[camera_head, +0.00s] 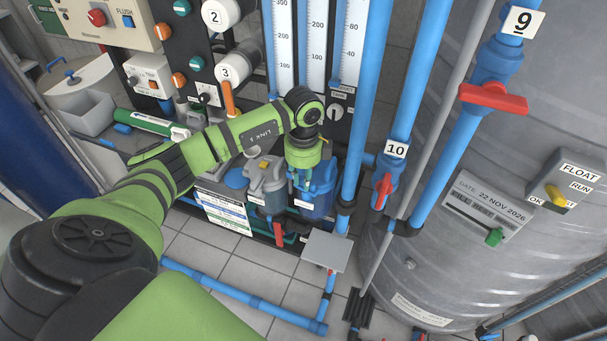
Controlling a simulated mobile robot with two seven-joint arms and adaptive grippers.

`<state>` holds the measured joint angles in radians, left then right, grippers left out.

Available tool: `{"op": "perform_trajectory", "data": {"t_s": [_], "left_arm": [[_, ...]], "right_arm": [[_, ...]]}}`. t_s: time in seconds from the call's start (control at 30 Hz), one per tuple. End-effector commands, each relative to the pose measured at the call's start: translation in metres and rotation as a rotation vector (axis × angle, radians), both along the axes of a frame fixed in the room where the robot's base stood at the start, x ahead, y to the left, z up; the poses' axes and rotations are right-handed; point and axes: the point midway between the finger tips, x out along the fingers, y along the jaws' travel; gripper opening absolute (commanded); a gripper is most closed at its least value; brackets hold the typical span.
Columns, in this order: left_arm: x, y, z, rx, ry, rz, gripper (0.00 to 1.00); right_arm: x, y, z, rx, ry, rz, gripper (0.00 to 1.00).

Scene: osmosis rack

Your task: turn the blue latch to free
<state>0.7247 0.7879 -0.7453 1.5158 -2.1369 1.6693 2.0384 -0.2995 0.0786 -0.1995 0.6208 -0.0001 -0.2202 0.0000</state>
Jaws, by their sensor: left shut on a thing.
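My left gripper (305,182) points down at the blue canister (318,200) low in the middle of the head view. It is shut on a part at the top of this canister, which appears to be the blue latch. The fingers and wrist hide most of the latch, so I cannot tell which way it is turned. A grey canister (268,185) with a yellow part on top stands just left of the blue one. My right gripper is not in view.
Blue pipes, one with a red valve handle (492,98) and another with a smaller red handle (384,190), stand right of the gripper. A large grey tank (480,130) fills the right. A grey plate (326,250) lies in front. Tiled floor is open at lower middle.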

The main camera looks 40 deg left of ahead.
Motion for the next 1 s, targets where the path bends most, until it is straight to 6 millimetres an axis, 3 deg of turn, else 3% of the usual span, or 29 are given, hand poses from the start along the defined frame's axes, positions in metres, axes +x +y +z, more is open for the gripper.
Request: {"op": "perform_trajectory", "data": {"t_s": [0.4, 1.0], "left_arm": [[0.0000, -0.0007, 0.0016, 0.000, -0.003, 0.208, 0.00], [0.0002, -0.0005, 0.0016, 0.000, -0.005, 0.244, 0.00]], "right_arm": [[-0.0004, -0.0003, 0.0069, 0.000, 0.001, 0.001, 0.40], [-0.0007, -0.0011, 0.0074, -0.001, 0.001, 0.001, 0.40]]}}
